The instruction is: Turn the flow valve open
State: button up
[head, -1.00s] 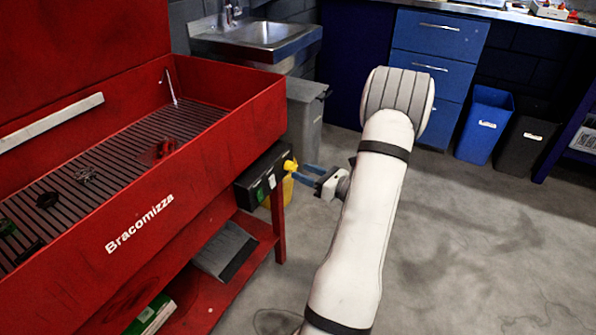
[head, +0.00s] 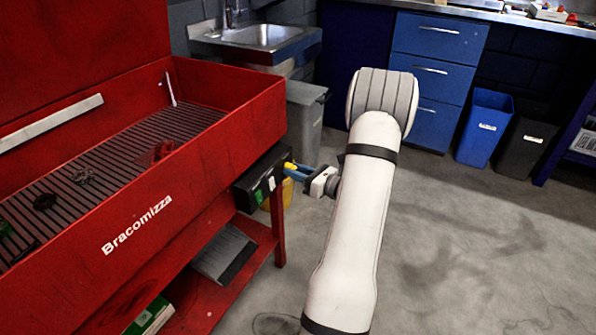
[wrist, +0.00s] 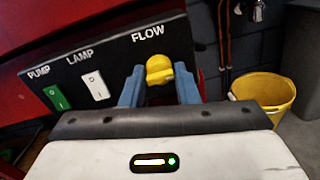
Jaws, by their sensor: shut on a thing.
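The flow valve is a yellow knob (wrist: 158,69) under the word FLOW on the black control panel (wrist: 115,60) in the wrist view. In the head view the knob (head: 289,167) shows at the right end of the panel (head: 250,185), on the red parts washer. My gripper (wrist: 160,80) has its blue fingers on the left and right of the knob and is shut on it. In the head view my gripper (head: 298,172) reaches the knob from the right. The fingers hide part of the knob, and its exact turn angle is hard to tell.
A green PUMP switch (wrist: 56,98) and a white LAMP switch (wrist: 96,85) sit left of the knob. A yellow bucket (wrist: 262,98) stands below right. The red washer tub (head: 225,145) rises above the panel. The floor to the right (head: 450,240) is clear.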

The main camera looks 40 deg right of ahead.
jog(key=shift+c, duration=0.7)
jog(key=shift+a+n, duration=0.1)
jog(key=shift+n, duration=0.8)
jog(key=o, duration=0.9)
jog(key=shift+o, duration=0.2)
jog(key=p+v, duration=0.2)
jog(key=v, duration=0.5)
jog(key=shift+s, duration=0.35)
jog(key=shift+d, duration=0.2)
